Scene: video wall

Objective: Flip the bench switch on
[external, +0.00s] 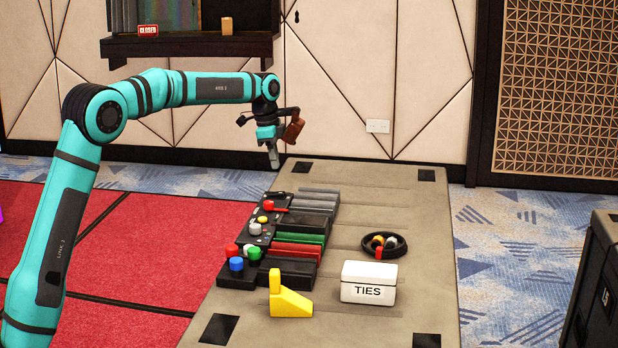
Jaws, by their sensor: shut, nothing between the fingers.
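My gripper (274,163) is shut and empty, pointing down above the far left part of the bench (400,215). A black control panel (247,247) lies along the bench's left side, nearer the camera than my gripper and below it. It carries a red lever-like piece (275,208) lying across its far part, a yellow knob (263,220), a pale knob (255,229), and red, blue and green round knobs at the near end. None is labelled as the switch, and on or off cannot be read. My gripper is apart from all of them.
Grey, green, red and black blocks (298,248) lie right of the panel. A yellow wedge with an upright part (290,302), a white box marked TIES (368,282) and a black round tray (399,251) with small coloured pieces stand nearer or right. The bench's far right is clear.

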